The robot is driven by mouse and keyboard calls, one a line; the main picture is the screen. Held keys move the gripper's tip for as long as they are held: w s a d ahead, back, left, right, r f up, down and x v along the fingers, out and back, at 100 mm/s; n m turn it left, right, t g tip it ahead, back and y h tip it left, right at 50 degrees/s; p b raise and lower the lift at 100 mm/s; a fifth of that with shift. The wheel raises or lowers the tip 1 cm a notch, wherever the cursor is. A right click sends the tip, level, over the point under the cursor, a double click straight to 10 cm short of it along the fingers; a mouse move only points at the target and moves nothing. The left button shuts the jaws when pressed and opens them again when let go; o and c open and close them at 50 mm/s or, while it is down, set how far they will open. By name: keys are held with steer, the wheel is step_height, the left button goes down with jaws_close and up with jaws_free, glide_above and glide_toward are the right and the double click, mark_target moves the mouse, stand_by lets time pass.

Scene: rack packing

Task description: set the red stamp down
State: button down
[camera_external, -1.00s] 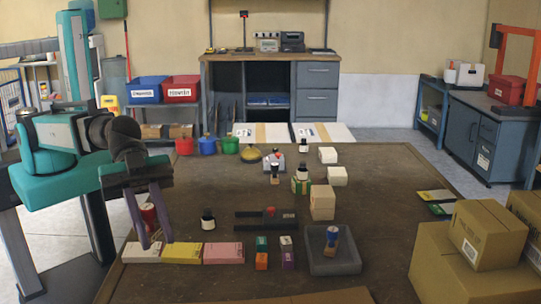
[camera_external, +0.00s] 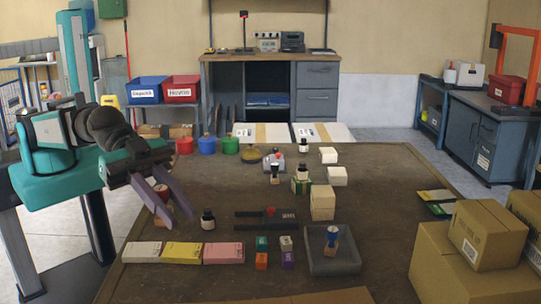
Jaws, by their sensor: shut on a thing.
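The red stamp (camera_external: 160,191), with a red top and a wooden lower part, is between the fingers of my gripper (camera_external: 178,213) at the left of the table. My gripper is shut on it, and the purple fingers partly hide it. It appears held above the table's left side, left of a dark bottle (camera_external: 208,219) and behind the row of boxes. The exact gap below it cannot be told. A grey tray (camera_external: 347,267) at the front centre holds a blue-topped stamp (camera_external: 333,235).
White (camera_external: 142,252), yellow (camera_external: 182,253) and pink (camera_external: 224,253) boxes lie in front of my gripper. A black rack (camera_external: 258,226) with a small red item is right of the bottle. Cartons (camera_external: 455,262) crowd the right front.

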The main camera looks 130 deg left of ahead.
stand_by(0.6)
steer(key=s+d+f+m+g+h+b, duration=0.1)
steer(key=s+d+f+m+g+h, duration=0.15)
steer(key=s+f+m+h, duration=0.6)
steer(key=s+a+f+n+y+b, duration=0.1)
steer(key=s+a+b, duration=0.1)
steer(key=s+a, duration=0.5)
steer(key=s+a+f+n+t+y+b, duration=0.1)
steer(key=s+a+b, duration=0.2)
steer(key=s+a, duration=0.5)
steer(key=s+a+f+n+y+b, duration=0.1)
steer(key=s+a, duration=0.6)
steer(key=a, duration=1.7)
steer(key=shift+s+a+f+n+b, duration=0.35)
steer(key=shift+f+n+b, duration=0.25)
steer(key=shift+b, duration=0.45)
steer(key=shift+w+a+r+t+y+p, duration=0.1)
steer(key=shift+t+y+p, duration=0.15)
steer(key=shift+p, duration=0.05)
